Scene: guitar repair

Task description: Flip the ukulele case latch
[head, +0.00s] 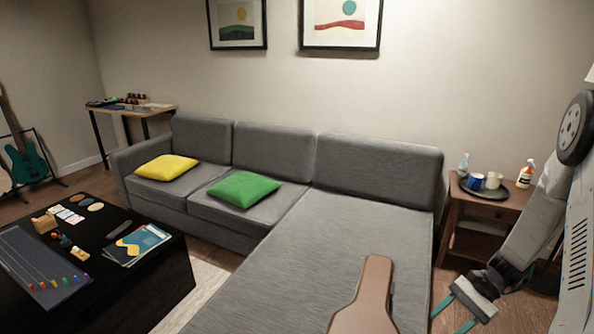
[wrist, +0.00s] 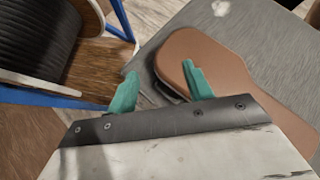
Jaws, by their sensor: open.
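The brown ukulele case (head: 376,282) lies on the grey sofa's long seat, at the bottom of the head view and partly cut off. Its rounded end shows in the wrist view (wrist: 225,65). A small dark part shows at the case's right edge in the head view; I cannot tell whether it is the latch. My gripper (head: 454,316), with teal fingertips, is open and empty to the right of the case, beyond the sofa edge. In the wrist view the gripper (wrist: 161,86) has its right fingertip in front of the case; contact is not clear.
The grey sofa (head: 300,240) carries a yellow cushion (head: 167,167) and a green cushion (head: 243,188). A wooden side table (head: 470,225) with a tray, cups and bottles stands at right. A black coffee table (head: 150,275) with small items stands at left.

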